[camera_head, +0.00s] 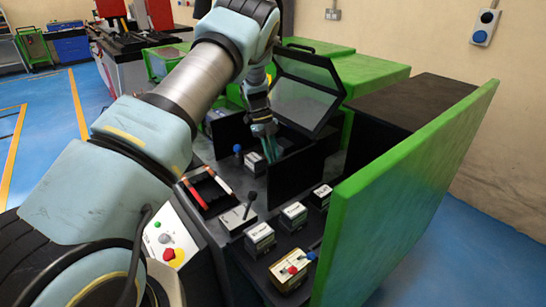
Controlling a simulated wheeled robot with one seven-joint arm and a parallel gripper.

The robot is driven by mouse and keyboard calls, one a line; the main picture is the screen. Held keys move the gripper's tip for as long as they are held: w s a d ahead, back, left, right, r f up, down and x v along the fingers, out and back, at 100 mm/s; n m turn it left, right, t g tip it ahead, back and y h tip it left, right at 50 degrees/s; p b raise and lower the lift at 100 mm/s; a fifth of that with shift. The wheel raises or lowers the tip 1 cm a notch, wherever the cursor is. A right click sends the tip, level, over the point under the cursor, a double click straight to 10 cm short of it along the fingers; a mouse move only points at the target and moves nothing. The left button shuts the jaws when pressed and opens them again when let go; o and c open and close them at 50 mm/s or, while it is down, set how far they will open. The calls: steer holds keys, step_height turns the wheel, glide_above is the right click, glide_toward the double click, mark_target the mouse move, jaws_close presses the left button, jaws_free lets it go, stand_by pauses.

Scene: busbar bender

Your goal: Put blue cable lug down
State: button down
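My gripper (270,150) points down over the dark machine bench (210,160), beside black upright plates (293,172). It is small in the picture, and I cannot tell whether its fingers are open or shut. No blue cable lug can be clearly made out in or near the fingers. A small blue-topped piece (238,149) stands on the bench just left of the gripper; I cannot tell what it is. A yellowish block (290,271) at the front of the bench carries a red knob and a blue knob.
A transparent dark-framed guard (307,87) stands raised behind the gripper. A large green door panel (410,190) bounds the right side. Light boxes (293,213), a black lever (251,204) and a tray with red-handled items (207,190) crowd the bench. Blue floor is open at left.

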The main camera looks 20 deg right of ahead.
steer(key=c, duration=0.8)
jaws_free()
steer(key=shift+f, duration=0.1)
steer(key=shift+c, duration=0.2)
steer(key=b+v, duration=0.3)
steer(key=v, duration=0.9)
steer(key=shift+a, duration=0.15)
